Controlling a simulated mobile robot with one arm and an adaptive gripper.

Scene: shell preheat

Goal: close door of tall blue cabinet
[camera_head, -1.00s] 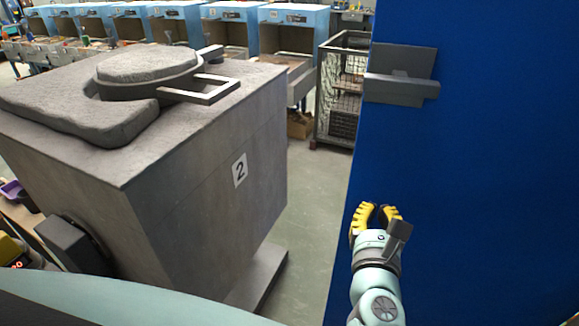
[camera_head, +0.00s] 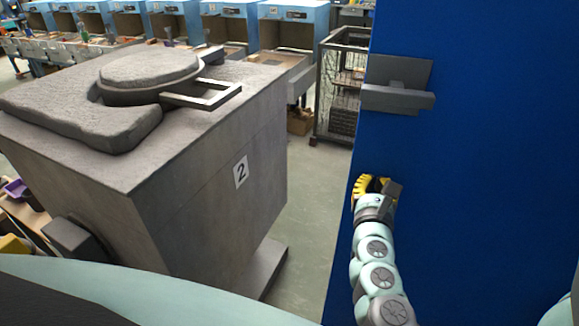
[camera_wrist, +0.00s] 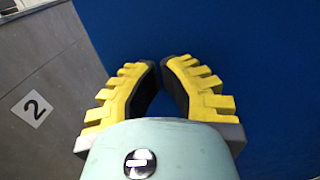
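The tall blue cabinet's door (camera_head: 490,170) is a large flat blue panel that fills the right side of the head view; it also shows in the wrist view (camera_wrist: 250,60). A grey handle plate with a bar (camera_head: 398,88) is fixed near the panel's left edge. My gripper (camera_head: 371,181) is in front of the panel, below the handle, near its left edge. In the wrist view my gripper's yellow fingers (camera_wrist: 162,64) have their tips almost together with nothing between them. I cannot tell whether they touch the panel. The cabinet's inside is hidden.
A big grey furnace block (camera_head: 200,180) marked 2 stands on the left, with a ring and handle on top. A wire cage cart (camera_head: 343,90) stands behind, beside the panel's edge. A strip of floor (camera_head: 312,200) is clear between furnace and panel. Blue stations (camera_head: 290,25) line the back.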

